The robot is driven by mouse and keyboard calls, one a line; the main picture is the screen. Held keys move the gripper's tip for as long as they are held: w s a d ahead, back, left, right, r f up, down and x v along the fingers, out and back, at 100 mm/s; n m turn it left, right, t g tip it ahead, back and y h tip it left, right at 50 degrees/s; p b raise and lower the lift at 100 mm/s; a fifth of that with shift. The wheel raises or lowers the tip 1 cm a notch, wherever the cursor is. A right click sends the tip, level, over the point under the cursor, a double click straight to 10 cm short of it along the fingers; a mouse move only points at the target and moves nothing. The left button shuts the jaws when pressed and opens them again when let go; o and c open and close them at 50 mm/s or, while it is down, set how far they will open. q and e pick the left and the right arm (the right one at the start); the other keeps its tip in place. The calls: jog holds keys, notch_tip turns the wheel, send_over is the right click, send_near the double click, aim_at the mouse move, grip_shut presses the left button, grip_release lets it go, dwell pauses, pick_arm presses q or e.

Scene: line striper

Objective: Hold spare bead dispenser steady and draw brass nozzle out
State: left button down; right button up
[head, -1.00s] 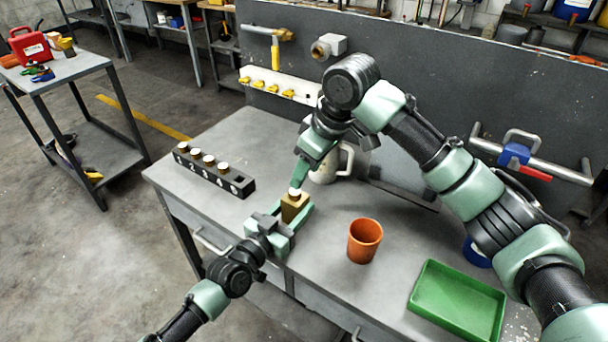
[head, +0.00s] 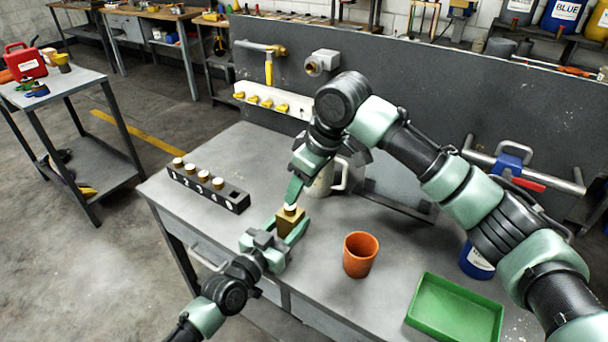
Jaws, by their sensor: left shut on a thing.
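The spare bead dispenser looks like a small brass-brown block (head: 289,222) near the middle of the bench. My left gripper (head: 291,232) is shut on its sides and holds it upright; I cannot tell whether it touches the bench top. The brass nozzle (head: 290,210), with a pale top, sits at the top of the block. My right gripper (head: 291,198) points down from above, its fingertips at the nozzle. Its fingers overlap in this view, so whether they are closed on the nozzle is unclear.
A black numbered rack (head: 208,188) with several brass-capped pieces and an empty right-end place stands at left. An orange cup (head: 360,256) stands right of the dispenser, a green tray (head: 455,308) at front right. A pale mug (head: 322,183) is behind my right gripper.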

aim_at(293, 207)
jog(key=shift+x, duration=3.4)
grip_shut()
